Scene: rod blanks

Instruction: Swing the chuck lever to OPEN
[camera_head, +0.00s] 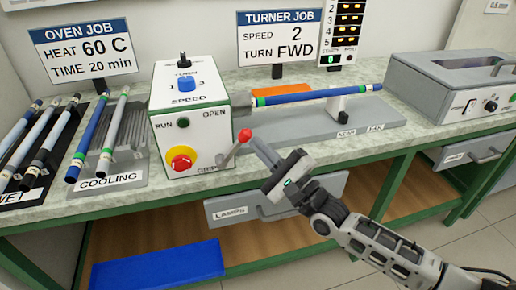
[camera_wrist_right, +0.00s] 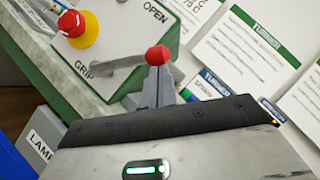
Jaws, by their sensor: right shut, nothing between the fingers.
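The chuck lever (camera_head: 233,151) is a grey bar with a red ball knob (camera_head: 244,135) on the right side of the white and green turner box (camera_head: 187,95). It slants up and right from near the GRIP label, with the OPEN label (camera_head: 214,112) above. In the right wrist view the knob (camera_wrist_right: 157,55) sits just beyond the fingertips. My right gripper (camera_head: 256,142) is shut and empty, its fingertips (camera_wrist_right: 157,82) close beside the knob. I cannot tell whether they touch it. My left gripper is not in view.
A blue rod (camera_head: 315,95) lies across the turner, right of the box. A red and yellow button (camera_head: 181,159) is on the box front. Rods lie on the cooling rack (camera_head: 125,150) at left. A grey oven-like case (camera_head: 450,85) stands at right. Space before the bench is open.

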